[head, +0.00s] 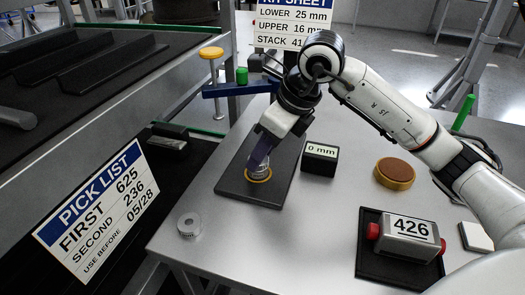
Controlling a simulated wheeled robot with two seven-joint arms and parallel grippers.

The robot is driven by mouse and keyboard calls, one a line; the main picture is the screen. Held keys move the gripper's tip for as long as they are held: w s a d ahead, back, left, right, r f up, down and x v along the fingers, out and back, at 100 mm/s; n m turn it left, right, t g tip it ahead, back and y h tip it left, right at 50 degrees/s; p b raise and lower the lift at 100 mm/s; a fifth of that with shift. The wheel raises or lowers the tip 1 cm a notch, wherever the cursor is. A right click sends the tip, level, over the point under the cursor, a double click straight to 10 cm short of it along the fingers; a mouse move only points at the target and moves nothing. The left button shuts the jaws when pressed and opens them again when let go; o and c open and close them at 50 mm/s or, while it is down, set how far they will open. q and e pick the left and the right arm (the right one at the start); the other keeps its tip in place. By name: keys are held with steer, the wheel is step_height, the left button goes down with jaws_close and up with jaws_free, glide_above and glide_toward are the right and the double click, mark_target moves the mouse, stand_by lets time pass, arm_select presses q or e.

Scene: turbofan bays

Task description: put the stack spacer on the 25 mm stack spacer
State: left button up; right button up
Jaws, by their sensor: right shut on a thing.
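My right gripper (261,160) reaches down over a dark plate (235,182) on the grey table. Its fingers are shut on a small silver spacer (260,171) at a yellow ring on the plate. The gripper covers part of this spot, so I cannot tell whether one spacer or two are stacked there. Another silver round spacer (189,224) with a hole lies flat and apart at the table's left front edge. No size mark is readable on either spacer. My left gripper is not in view.
A small display reading 0 mm (320,158) stands right of the plate. Further right are a brown-topped round pad (395,173) and a box marked 426 (409,228) in a black tray. The kit sheet (294,22) reads lower 25 mm, upper 16 mm. The front middle table is clear.

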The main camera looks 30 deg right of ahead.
steer(key=o, duration=1.3)
steer(key=shift+f, duration=0.1)
steer(key=v, duration=1.2)
steer(key=shift+p, duration=0.35)
